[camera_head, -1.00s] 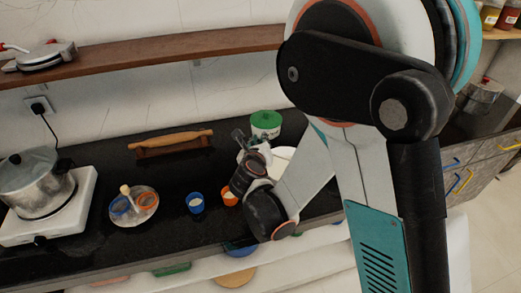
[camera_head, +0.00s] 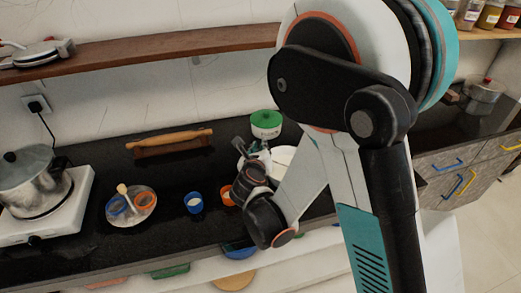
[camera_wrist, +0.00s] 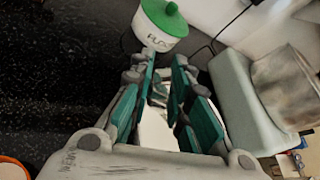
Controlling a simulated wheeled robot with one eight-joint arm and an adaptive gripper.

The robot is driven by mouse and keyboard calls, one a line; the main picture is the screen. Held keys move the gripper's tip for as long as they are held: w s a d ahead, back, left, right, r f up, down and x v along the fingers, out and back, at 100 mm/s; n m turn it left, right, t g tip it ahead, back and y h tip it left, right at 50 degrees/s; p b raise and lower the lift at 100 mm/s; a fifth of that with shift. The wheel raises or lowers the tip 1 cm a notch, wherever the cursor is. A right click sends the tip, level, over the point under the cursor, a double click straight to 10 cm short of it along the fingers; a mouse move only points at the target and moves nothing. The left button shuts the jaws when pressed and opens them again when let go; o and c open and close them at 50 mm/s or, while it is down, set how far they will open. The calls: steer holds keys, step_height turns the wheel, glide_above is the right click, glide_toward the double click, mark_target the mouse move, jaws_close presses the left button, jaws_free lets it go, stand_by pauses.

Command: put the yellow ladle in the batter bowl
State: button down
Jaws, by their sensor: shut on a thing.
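My gripper (camera_head: 256,148) is over the black counter, just in front of the green-lidded white pot. It also shows in the wrist view (camera_wrist: 160,85), with its green finger pads on either side of a narrow gap. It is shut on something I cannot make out. A white surface (camera_wrist: 153,129) shows between the fingers; I cannot tell whether it is held or lies below. I cannot make out a yellow ladle.
The white pot (camera_head: 266,124) stands just beyond the gripper. Blue (camera_head: 194,203) and orange (camera_head: 227,195) cups are to the left. Further left are a plate (camera_head: 138,218) with small cups and a spoon, a rolling pin (camera_head: 168,138) and a steel pot (camera_head: 30,181).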

steer(key=c, duration=1.5)
jaws_free()
steer(key=shift+r, duration=0.15)
steer(key=shift+r+p, duration=0.55)
steer(key=shift+p, duration=0.2)
steer(key=v, duration=1.2)
steer(key=shift+f+p, duration=0.1)
steer(key=shift+p, duration=0.25)
